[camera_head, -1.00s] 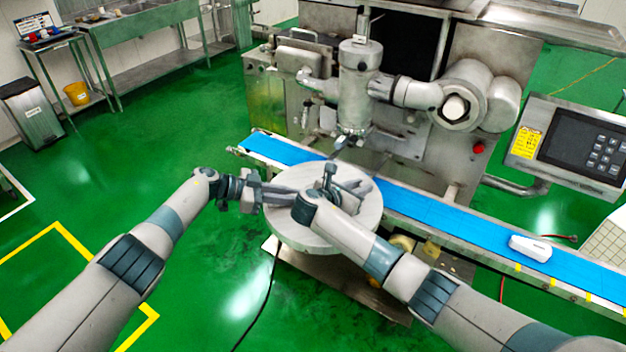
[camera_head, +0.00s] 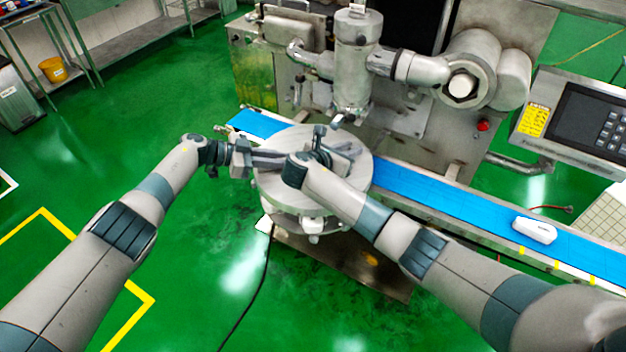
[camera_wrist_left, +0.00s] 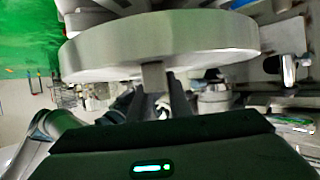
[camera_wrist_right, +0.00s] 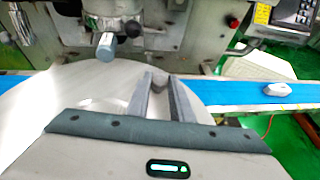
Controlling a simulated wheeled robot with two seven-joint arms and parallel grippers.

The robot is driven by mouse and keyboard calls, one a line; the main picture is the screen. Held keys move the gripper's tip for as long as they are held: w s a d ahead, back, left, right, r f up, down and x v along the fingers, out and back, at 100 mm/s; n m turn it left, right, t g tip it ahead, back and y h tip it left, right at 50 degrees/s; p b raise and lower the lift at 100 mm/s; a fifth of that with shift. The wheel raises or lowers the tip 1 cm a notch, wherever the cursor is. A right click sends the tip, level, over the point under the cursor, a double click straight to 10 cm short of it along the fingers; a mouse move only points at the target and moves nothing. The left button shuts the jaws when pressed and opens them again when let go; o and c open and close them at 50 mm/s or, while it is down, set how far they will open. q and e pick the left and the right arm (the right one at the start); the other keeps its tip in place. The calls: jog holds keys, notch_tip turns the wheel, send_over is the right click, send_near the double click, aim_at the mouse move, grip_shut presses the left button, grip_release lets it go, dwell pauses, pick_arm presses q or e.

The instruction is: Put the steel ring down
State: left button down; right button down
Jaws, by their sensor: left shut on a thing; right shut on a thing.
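The steel ring (camera_head: 345,188) looks like a broad, round, pale-grey piece in the head view, in front of the machine and overlapping the blue belt. Its thick rim (camera_wrist_left: 160,45) fills the upper left wrist view, and its flat face (camera_wrist_right: 50,105) shows in the right wrist view. My left gripper (camera_head: 283,158) reaches over it from the left, shut on a small block (camera_wrist_left: 153,76) at its face. I cannot tell whether the ring touches what lies beneath.
The machine's nozzle (camera_head: 351,108) stands just behind the ring. The blue belt (camera_head: 430,196) runs to the right and carries a white device (camera_head: 535,231). A control panel (camera_head: 580,118) is at the far right. Green floor is clear at the front left.

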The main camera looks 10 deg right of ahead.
aim_at(258, 170)
pick_arm(q)
jog(key=shift+f+b, duration=0.3)
jog(key=shift+b, duration=0.05)
pick_arm(e)
jog(key=shift+d+f, duration=0.1)
jog(key=shift+f, duration=0.2)
